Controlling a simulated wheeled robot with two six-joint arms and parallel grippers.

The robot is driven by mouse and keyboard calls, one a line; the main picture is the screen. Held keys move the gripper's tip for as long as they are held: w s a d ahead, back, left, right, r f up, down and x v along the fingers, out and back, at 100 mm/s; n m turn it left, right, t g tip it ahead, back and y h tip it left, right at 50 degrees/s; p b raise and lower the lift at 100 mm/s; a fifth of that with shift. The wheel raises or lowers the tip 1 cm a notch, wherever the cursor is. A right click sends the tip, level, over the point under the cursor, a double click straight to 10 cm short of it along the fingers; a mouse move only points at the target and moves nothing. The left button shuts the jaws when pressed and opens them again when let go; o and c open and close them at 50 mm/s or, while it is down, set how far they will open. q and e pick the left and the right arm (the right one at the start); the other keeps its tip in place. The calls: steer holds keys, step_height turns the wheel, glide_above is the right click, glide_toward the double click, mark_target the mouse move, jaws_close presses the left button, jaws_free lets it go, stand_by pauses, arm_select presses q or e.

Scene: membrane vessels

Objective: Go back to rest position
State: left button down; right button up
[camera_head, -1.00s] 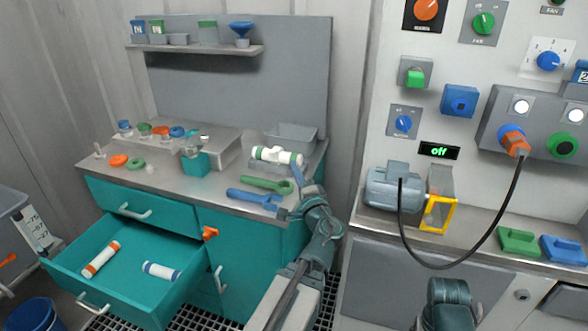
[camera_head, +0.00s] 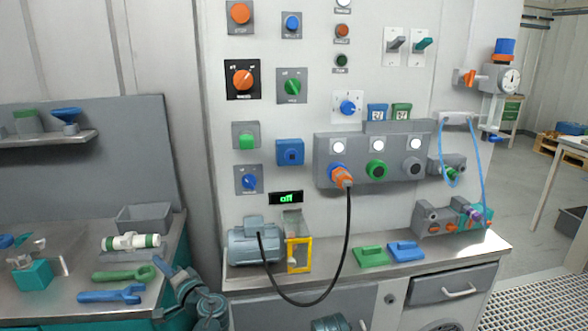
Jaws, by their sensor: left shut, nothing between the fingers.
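My left arm comes up from the bottom at the left side. Its gripper (camera_head: 163,267) is shut and empty, at the right end of the steel workbench (camera_head: 60,303). A white vessel with green end bands (camera_head: 131,243) lies on the bench to the left of and beyond it. A green wrench (camera_head: 124,275) and a blue wrench (camera_head: 110,296) lie to its left, and it appears apart from them. My right gripper is out of view.
A grey bin (camera_head: 144,218) stands behind the vessel. On the right counter are a motor pump (camera_head: 253,247), a yellow frame (camera_head: 299,254), green (camera_head: 370,257) and blue (camera_head: 406,251) blocks. A black cable (camera_head: 347,235) hangs from the orange plug (camera_head: 341,177) in front of the counter.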

arm_select(q)
steer(key=s+d+f+g+h+p, duration=0.1)
steer(key=s+d+g+h+p, duration=0.2)
steer(key=d, duration=0.7)
steer(key=s+d+f+g+h+p, duration=0.2)
steer(key=s+d+g+h+p, duration=0.2)
steer(key=d, duration=0.7)
steer(key=s+d+f+n+g+h+p, duration=0.1)
steer(key=s+d+f+g+h+p, duration=0.1)
steer(key=s+d+h+p, duration=0.4)
steer(key=s+d+g+p, duration=0.1)
steer(key=s+d+p, duration=0.1)
steer(key=d, duration=0.3)
steer(key=shift+s+g+h+p, duration=0.3)
steer(key=shift+g+h+p, duration=0.1)
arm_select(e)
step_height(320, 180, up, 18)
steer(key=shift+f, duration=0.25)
